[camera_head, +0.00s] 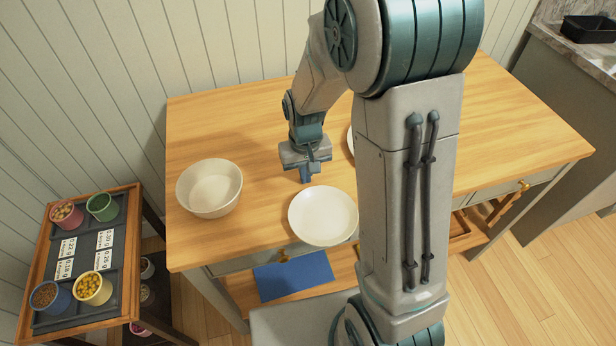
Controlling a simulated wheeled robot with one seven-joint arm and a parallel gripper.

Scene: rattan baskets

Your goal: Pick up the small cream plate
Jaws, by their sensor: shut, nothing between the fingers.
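A small cream plate (323,216) lies flat near the front edge of the wooden table, left of my arm. A second pale plate (350,140) lies farther back, mostly hidden behind my arm. My gripper (306,179) points down just behind the near plate's far rim. It is shut and empty, and I see no contact with the plate. How high its fingertips are above the table is hard to tell.
A cream bowl (209,188) stands on the table (240,130) left of the plate. A side rack (80,262) with several small filled cups stands at the far left. A blue mat (294,276) lies on the shelf below. The table's back left is clear.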

